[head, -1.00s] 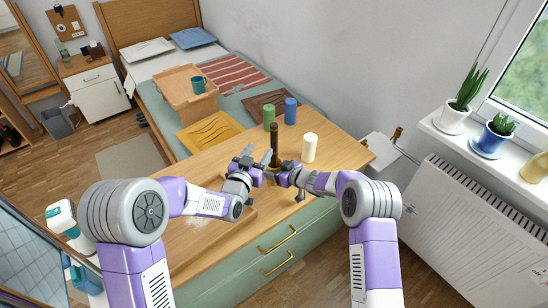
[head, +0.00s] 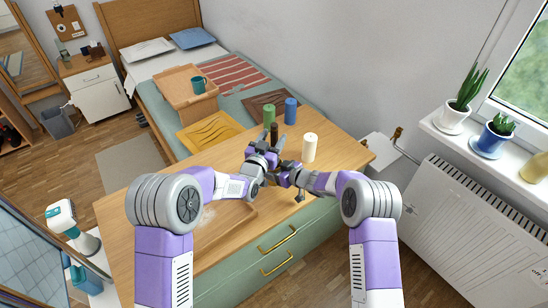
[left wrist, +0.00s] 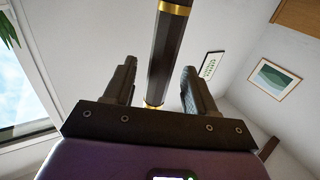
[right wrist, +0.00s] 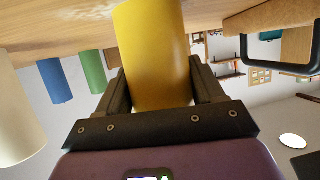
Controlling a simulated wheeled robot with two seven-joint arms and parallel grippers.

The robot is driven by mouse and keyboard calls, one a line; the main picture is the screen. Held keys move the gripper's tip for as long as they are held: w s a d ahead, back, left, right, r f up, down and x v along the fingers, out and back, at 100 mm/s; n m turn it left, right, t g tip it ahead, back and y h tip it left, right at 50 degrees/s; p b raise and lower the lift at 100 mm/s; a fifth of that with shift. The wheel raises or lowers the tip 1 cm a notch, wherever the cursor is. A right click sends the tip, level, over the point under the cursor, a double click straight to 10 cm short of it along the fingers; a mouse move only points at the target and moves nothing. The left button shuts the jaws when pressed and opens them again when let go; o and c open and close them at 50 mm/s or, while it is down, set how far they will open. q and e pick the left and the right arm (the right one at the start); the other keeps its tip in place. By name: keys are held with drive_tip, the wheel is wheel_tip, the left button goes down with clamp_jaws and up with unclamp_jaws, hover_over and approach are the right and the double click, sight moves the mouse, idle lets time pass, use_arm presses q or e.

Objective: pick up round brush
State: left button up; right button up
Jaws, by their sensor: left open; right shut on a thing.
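The round brush shows as a dark handle (head: 274,130) standing upright over the table, mostly hidden in the head view by my left gripper (head: 273,142). In the left wrist view the dark handle with gold bands (left wrist: 166,50) runs between the fingers of my left gripper (left wrist: 158,75), which is open with gaps on both sides. My right gripper (head: 284,176) is low beside it. In the right wrist view it is shut on a yellow cylinder (right wrist: 155,50) below the handle. Whether that cylinder is part of the brush or a holder, I cannot tell.
A cream candle (head: 310,148) stands to the right. Green (head: 269,116) and blue (head: 291,111) cylinders stand behind. The green drawer front (head: 300,250) is below.

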use_arm(q)
drive_tip(key=shift+x, duration=1.5)
clamp_jaws()
